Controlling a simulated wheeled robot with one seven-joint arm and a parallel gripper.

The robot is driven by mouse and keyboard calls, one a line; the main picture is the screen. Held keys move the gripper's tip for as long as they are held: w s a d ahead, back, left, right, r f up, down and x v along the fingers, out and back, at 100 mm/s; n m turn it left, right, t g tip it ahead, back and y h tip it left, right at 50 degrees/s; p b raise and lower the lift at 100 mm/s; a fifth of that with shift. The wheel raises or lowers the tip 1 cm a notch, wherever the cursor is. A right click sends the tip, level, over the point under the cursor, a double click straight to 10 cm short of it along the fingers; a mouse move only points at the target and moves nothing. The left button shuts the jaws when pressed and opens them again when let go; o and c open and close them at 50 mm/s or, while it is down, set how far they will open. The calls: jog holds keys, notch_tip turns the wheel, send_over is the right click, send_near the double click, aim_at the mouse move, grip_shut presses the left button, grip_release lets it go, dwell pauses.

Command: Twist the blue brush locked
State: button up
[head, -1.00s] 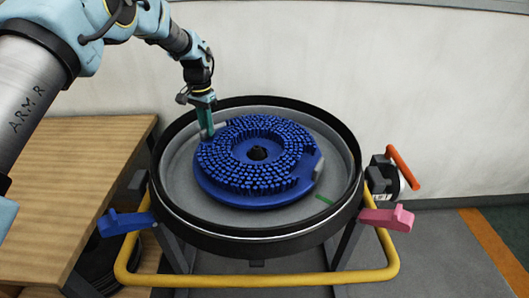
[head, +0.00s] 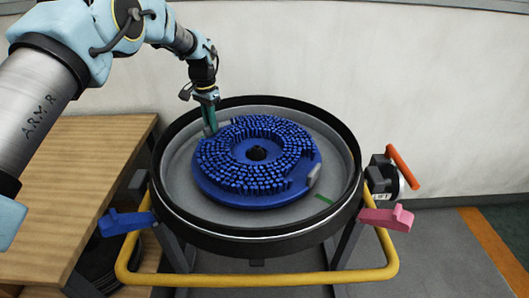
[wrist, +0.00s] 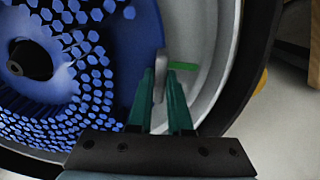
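The blue brush (head: 285,197) lies bristles up in the round tank (head: 340,200), with a dark hub (head: 257,153) at its centre. One grey tab (head: 313,175) stands on its right rim. A second grey tab (wrist: 160,62) is on the far left rim, between the green fingers of my gripper (wrist: 161,80). The fingers are close on both sides of this tab and appear shut on it. In the head view my gripper (head: 209,122) reaches down at the brush's back left edge and partly hides that tab.
A green mark (head: 325,199) is on the tank floor at the right; one also shows beside the held tab (wrist: 183,66). A blue lever (head: 125,222), a pink lever (head: 388,217) and a red-handled valve (head: 403,168) flank the tank. A yellow rail (head: 260,280) runs in front; a wooden bench (head: 75,170) stands left.

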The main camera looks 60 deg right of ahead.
jog(key=o, duration=0.6)
jog(key=shift+c, duration=0.2)
jog(key=shift+f, duration=0.15)
notch_tip(320, 180, up, 11)
jog(key=b, duration=0.2)
jog(key=shift+b, duration=0.35)
jog(key=w+a+r+n, duration=0.1)
jog(key=w+a+n, duration=0.45)
jog(key=a, duration=0.95)
jog(key=w+a+r+n, duration=0.1)
jog(key=w+a+n, duration=0.2)
jog(key=w+a, duration=0.95)
jog(key=s+a+n+t, duration=0.1)
jog(key=s+a+n, duration=0.15)
jog(key=a, duration=0.75)
jog(key=s+a+n, duration=0.2)
jog(key=s+a, duration=0.2)
jog(key=a, duration=0.7)
jog(key=s+a+f+n, duration=0.3)
jog(key=s+a+n, duration=0.1)
jog(key=s+a, duration=0.7)
jog(key=shift+a+f+t, duration=0.15)
jog(key=shift+a+t, duration=0.15)
jog(key=shift+a, duration=0.35)
